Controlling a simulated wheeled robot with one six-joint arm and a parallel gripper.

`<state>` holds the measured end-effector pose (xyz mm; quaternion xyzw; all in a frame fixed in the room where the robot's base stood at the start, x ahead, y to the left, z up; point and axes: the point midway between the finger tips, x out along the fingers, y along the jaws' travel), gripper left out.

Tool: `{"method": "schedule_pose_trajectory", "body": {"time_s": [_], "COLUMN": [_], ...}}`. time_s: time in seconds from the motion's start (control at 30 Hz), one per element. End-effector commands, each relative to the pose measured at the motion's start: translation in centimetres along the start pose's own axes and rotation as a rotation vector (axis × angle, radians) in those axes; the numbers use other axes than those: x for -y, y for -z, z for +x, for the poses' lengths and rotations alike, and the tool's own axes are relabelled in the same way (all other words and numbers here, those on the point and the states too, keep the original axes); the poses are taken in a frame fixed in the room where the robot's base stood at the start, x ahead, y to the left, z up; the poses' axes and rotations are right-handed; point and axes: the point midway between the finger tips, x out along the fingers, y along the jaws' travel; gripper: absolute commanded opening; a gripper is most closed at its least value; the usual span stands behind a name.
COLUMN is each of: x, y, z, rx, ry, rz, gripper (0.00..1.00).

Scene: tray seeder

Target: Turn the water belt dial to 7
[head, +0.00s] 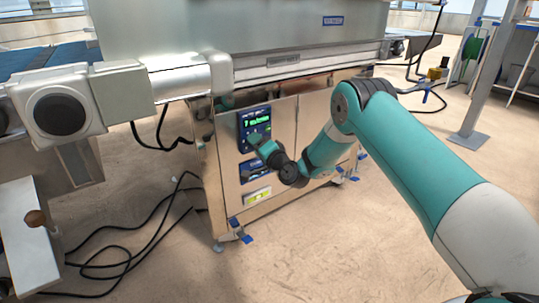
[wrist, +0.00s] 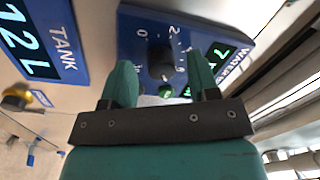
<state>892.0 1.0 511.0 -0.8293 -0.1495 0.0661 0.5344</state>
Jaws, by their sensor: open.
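The water belt panel is a blue plate (wrist: 135,22) in the wrist view, with a dark round dial (wrist: 160,62) and white numerals around it. Its lit green display (wrist: 217,54) starts with 7. In the head view the same display (head: 257,121) reads 7 with a per-minute unit. My gripper (wrist: 163,76) is open, one finger on each side of the dial. Whether the fingers touch it I cannot tell. The dial's pointer is not readable. In the head view my gripper (head: 254,138) covers the dial.
A tank panel (wrist: 60,45) with a display reading 12 L is at the left of the wrist view, a brass-coloured fitting (wrist: 20,97) below it. Another blue panel (head: 255,170) sits below my gripper. Black cables (head: 110,250) lie on the floor.

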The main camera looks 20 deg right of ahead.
Motion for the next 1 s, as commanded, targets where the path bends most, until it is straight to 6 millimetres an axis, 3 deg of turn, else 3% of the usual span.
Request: {"method": "schedule_pose_trajectory", "body": {"time_s": [0.57, 1.0], "x": [-0.4, -0.8], "y": [0.0, -0.1], "z": [-8.4, -10.9], "rx": [-0.003, -0.005], "ry": [-0.008, -0.001], "rz": [0.007, 0.001], "gripper": [0.55, 0.55]}}
